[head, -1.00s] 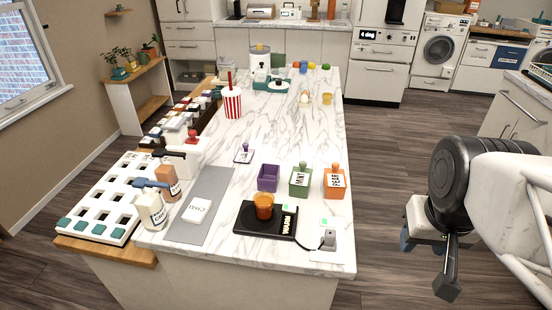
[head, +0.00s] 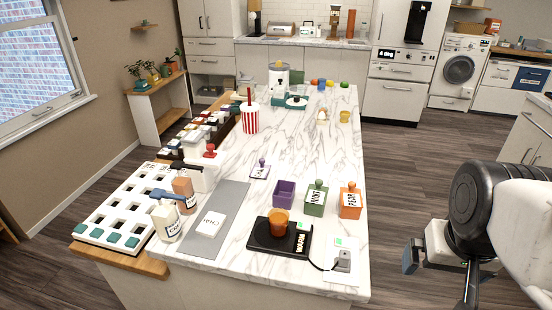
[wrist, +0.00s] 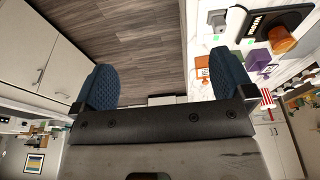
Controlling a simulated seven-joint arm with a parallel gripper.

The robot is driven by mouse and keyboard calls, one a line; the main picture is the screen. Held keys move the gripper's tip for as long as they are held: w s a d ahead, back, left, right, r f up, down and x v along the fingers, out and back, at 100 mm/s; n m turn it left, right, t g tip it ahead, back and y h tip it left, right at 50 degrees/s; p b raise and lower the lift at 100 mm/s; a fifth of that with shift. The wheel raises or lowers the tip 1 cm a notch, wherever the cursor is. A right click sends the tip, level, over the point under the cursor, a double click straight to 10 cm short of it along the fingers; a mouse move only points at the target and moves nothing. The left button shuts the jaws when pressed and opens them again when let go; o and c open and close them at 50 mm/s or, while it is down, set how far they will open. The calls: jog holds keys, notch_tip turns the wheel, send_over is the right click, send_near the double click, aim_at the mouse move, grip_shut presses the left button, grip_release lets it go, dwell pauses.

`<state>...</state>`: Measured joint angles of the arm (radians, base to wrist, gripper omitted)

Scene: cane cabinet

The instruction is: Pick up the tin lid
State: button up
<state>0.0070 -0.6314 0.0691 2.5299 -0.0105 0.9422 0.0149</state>
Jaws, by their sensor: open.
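The tin lid (head: 260,170) appears to be the small pale square with a purple knob, lying on the marble counter left of and behind the open purple tin (head: 284,193). The green MINT tin (head: 315,200) and the orange PEAR tin (head: 350,202) stand beside the purple tin, each with a knobbed lid on. My gripper (wrist: 164,85) is open and empty, with its two blue pads far apart over the floor in the wrist view. In the head view it is right of the counter, well away from the lid. I cannot make out the lid clearly in the wrist view.
A black warmer (head: 262,240) with an orange cup (head: 279,222) stands at the counter's front, near a socket plate (head: 342,260). Marble behind the tins is clear.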

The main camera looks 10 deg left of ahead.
jog(key=w+a+r+n, duration=0.2)
jog(key=w+a, duration=0.1)
jog(key=w, duration=0.5)
jog(key=w+a+r+n, duration=0.2)
jog(key=w+a+n, duration=0.1)
jog(key=w, duration=0.5)
jog(key=n+g, duration=0.3)
jog(key=n, duration=1)
send_over(261, 170)
notch_tip(261, 170, down, 19)
jog(key=shift+s+d+f, duration=0.1)
jog(key=shift+s+d, duration=0.05)
jog(key=shift+a+f, duration=0.15)
jog(key=shift+a, duration=0.1)
jog(key=shift+f, duration=0.15)
jog(key=shift+f, duration=1.15)
